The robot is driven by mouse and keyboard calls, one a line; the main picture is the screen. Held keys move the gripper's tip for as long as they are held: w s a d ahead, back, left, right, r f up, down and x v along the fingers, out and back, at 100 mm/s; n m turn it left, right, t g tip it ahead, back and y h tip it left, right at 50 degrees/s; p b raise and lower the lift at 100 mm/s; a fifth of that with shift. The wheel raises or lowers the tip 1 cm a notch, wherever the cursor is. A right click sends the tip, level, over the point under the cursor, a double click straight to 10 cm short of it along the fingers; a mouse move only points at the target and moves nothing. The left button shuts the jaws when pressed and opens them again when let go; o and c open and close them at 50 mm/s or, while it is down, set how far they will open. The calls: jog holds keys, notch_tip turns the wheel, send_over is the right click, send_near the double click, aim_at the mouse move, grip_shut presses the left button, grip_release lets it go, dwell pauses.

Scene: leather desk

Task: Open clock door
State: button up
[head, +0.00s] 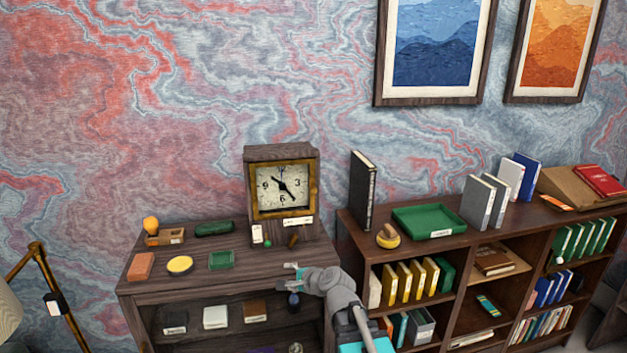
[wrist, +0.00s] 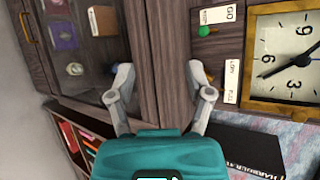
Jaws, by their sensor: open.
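The clock (head: 282,151) is a dark wooden box standing on the cabinet top, with a square cream dial inside a brass-coloured door frame (head: 255,190). The door frame looks flush with the case, so it appears shut. In the wrist view the clock lies sideways at the right, with the door frame (wrist: 250,60) partly cut off by the picture edge. My gripper (head: 294,270) is in front of and below the clock, near the cabinet's front edge. In the wrist view my gripper (wrist: 160,76) has its two fingers spread, with nothing between them, apart from the door.
Below the dial are white labels (head: 257,233), a green knob (head: 267,243) and a brown lever (head: 293,240). Small items, including a green tray (head: 221,260), lie left on the cabinet top. A tall black book (head: 362,190) stands right on the neighbouring bookcase.

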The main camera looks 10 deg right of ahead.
jog(key=w+d+r+m+t+h+p, duration=0.1)
jog(key=w+d+r+m+t+p, duration=0.1)
jog(key=r+m, duration=0.25)
jog(key=w+d+r+m+t+h+p, duration=0.1)
jog(key=w+d+r+m+t, duration=0.15)
jog(key=r+m, duration=0.2)
jog(key=m+t+h+p, duration=0.3)
jog(key=m+h+p, duration=0.15)
jog(key=m, duration=0.75)
send_near(314, 191)
jog(key=s, duration=0.3)
jog(key=shift+s+r+b, duration=0.1)
jog(key=shift+r+b, duration=0.1)
jog(key=shift+b, duration=0.25)
jog(key=shift+a, duration=0.1)
jog(key=w, duration=1.3)
jog(key=shift+w, duration=0.4)
grip_shut()
